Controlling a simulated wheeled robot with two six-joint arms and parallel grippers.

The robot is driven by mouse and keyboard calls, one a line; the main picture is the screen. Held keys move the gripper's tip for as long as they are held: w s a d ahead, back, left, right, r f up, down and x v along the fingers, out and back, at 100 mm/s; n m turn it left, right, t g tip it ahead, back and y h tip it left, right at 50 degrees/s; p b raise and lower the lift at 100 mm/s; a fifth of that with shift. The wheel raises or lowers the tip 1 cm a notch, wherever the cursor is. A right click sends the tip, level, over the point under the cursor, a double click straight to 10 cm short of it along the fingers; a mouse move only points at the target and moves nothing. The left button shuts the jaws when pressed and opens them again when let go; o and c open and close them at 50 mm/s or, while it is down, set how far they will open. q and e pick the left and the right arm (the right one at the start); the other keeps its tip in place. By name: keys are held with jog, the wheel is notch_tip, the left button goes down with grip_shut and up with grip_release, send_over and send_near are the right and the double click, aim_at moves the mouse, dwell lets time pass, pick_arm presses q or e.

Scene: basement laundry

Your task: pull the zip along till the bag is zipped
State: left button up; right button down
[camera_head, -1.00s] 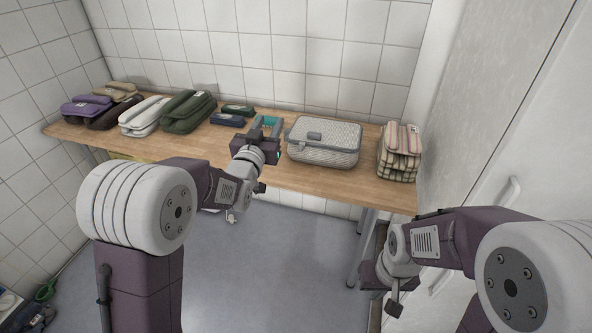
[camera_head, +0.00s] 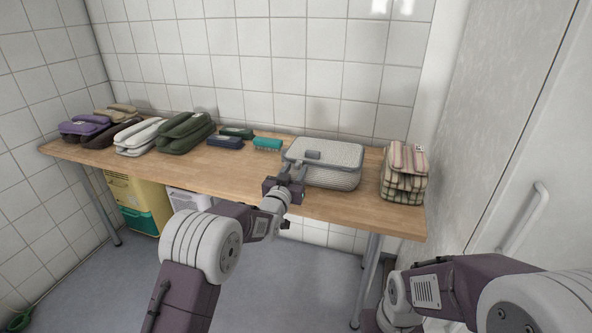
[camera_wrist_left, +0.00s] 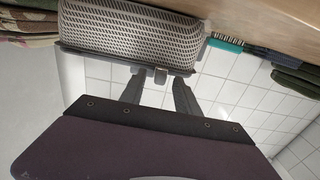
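The bag (camera_head: 335,178) is a light grey, woven-textured boxy case on the right half of the wooden table. My left gripper (camera_head: 292,169) is at the bag's front left corner, fingers apart. In the left wrist view the bag (camera_wrist_left: 125,38) appears upside down with a dark rim. A small grey block, perhaps the zip pull (camera_wrist_left: 160,75), shows between the open fingertips (camera_wrist_left: 158,73); I cannot tell whether they touch it. My right arm is at lower right, its gripper out of frame.
A striped folded bag (camera_head: 404,175) stands right of the grey bag. A teal brush (camera_head: 267,144), navy and green cases, and several pouches (camera_head: 187,133) lie to the left. The table's (camera_head: 235,175) front strip is bare. Bins (camera_head: 140,200) stand underneath.

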pick_arm(q)
jog(key=shift+w+d, duration=0.15)
jog(key=shift+w, duration=0.35)
jog(key=shift+c, duration=0.4)
grip_shut()
dwell(0.8)
